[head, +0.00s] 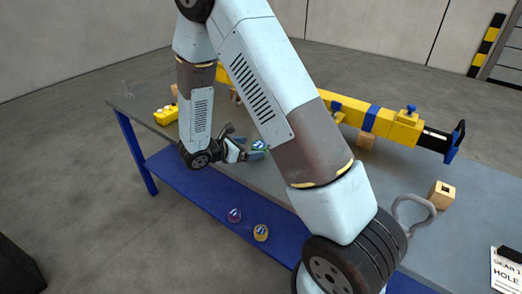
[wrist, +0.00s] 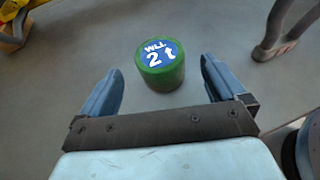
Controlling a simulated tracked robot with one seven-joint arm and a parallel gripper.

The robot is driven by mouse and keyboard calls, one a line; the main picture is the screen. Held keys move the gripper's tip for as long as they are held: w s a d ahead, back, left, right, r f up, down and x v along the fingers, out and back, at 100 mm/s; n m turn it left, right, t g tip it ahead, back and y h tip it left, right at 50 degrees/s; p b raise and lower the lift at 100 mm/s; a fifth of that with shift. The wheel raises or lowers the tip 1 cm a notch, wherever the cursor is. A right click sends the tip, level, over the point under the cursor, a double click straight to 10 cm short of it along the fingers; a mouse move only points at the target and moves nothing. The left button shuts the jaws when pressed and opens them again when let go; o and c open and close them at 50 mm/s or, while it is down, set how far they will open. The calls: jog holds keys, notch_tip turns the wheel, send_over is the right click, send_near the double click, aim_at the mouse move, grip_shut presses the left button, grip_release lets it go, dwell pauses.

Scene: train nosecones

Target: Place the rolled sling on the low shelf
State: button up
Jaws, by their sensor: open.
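A green rolled sling (wrist: 160,68) with a blue round label reading "WLL 2 t" stands upright on the grey bench top (wrist: 90,45) in the wrist view. It also shows small in the head view (head: 259,145), just beyond my gripper. My gripper (head: 254,148) is open and empty. In the wrist view its two blue fingers (wrist: 160,80) spread to either side, with the sling just ahead of and between their tips, apart from both. The blue low shelf (head: 192,190) runs below the bench top's near edge. A purple roll (head: 234,215) and a yellow roll (head: 261,232) stand on it.
A long yellow bar with a blue band (head: 371,117) lies along the bench's back on wooden blocks. A yellow box (head: 166,115) is at the left end. A grey shackle (head: 413,211), a wooden block (head: 441,195) and a sign (head: 506,270) are at right.

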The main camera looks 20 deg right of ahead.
aim_at(257, 145)
jog(key=shift+r+x, duration=0.2)
jog(key=shift+x, duration=3.35)
jog(key=shift+w, duration=0.15)
jog(key=shift+c, duration=0.2)
jog(key=c, duration=1.3)
